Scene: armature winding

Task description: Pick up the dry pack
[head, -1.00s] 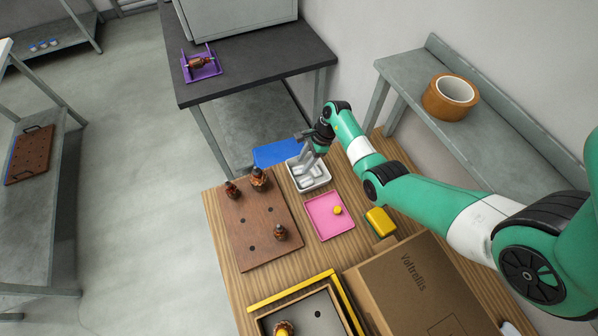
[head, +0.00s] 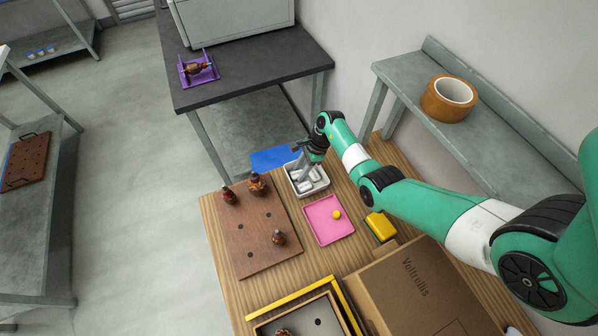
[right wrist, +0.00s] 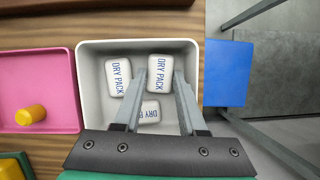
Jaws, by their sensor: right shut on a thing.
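Three white packs marked "DRY PACK" lie in a white tray (right wrist: 88,48); the tray also shows in the head view (head: 318,189). One dry pack (right wrist: 159,72) is between the fingertips of my right gripper (right wrist: 164,82), which is shut on it while it is still inside the tray. A second dry pack (right wrist: 119,77) lies left of the fingers. A third dry pack (right wrist: 149,111) lies nearer, partly hidden by a finger. In the head view my right gripper (head: 305,178) reaches down into the tray. My left gripper is not in view.
A pink tray (head: 322,228) with a yellow piece (head: 337,215) is beside the white tray. A brown board (head: 248,232) with several wound parts, a yellow block (head: 380,226) and a cardboard box (head: 420,285) share the wooden table. A blue sheet (head: 270,160) lies beyond it.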

